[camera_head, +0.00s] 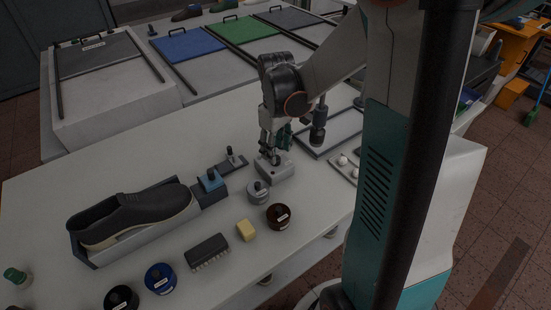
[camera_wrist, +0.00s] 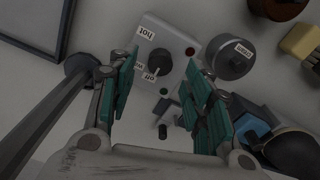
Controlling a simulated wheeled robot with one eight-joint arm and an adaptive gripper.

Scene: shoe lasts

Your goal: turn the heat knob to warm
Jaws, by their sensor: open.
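The heat knob (camera_wrist: 158,62) is a dark knob on top of a small light-grey control box (camera_wrist: 185,38), seen in the wrist view. A further white label is partly covered by a finger. I cannot tell for sure which label the knob points at. In the head view the box (camera_head: 281,174) stands on the white table, and my gripper (camera_head: 274,150) is just above it, pointing down. The teal fingers (camera_wrist: 165,97) are open, with the knob seen between them.
A grey labelled tin (camera_head: 258,191) stands close beside the box, with a brown tin (camera_head: 280,216) nearby. A yellow block (camera_head: 246,230), a brush (camera_head: 207,251) and a dark shoe (camera_head: 133,217) on a stand are further left. A tray (camera_head: 330,135) lies to the right.

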